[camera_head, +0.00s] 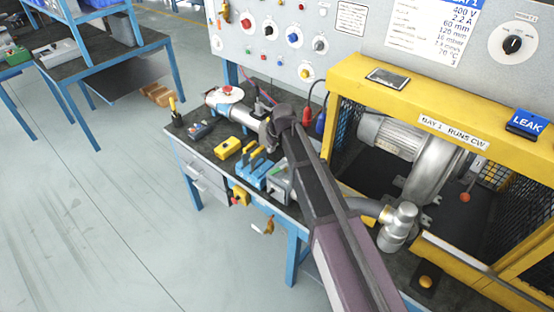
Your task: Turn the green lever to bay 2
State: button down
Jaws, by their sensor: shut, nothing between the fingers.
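I cannot make out the green lever for certain. A small greenish strip shows on a grey block (281,187) on the bench, partly behind my arm, but I cannot tell what it is. No bay 2 label is readable. My arm reaches from the lower right up over the bench, and my gripper (267,135) is at its far end near a silver cylinder (241,115). The gripper is small and dark here; it is shut and holds nothing. My arm hides part of the bench behind it.
A yellow frame (400,105) labelled "BAY 1 RUNS CW" encloses a silver blower (430,170) at right. A silver pipe fitting (398,226) stands before it. A yellow box (228,148) and blue holder (258,172) sit on the bench.

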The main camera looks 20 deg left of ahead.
aim_at(275, 171)
jog(key=shift+a+r, duration=0.1)
jog(key=shift+a, duration=0.55)
jog(key=shift+w+d, duration=0.1)
jog(key=shift+w, duration=0.1)
jog(key=shift+f, duration=0.2)
jog(key=b+x, duration=1)
jog(key=shift+s+d+r+p, duration=0.1)
jog(key=shift+s+d+p, duration=0.05)
jog(key=shift+s+d, duration=0.55)
jog(key=shift+s+d+r+p, duration=0.15)
jog(key=shift+s+d, duration=0.4)
jog(key=shift+d, duration=0.4)
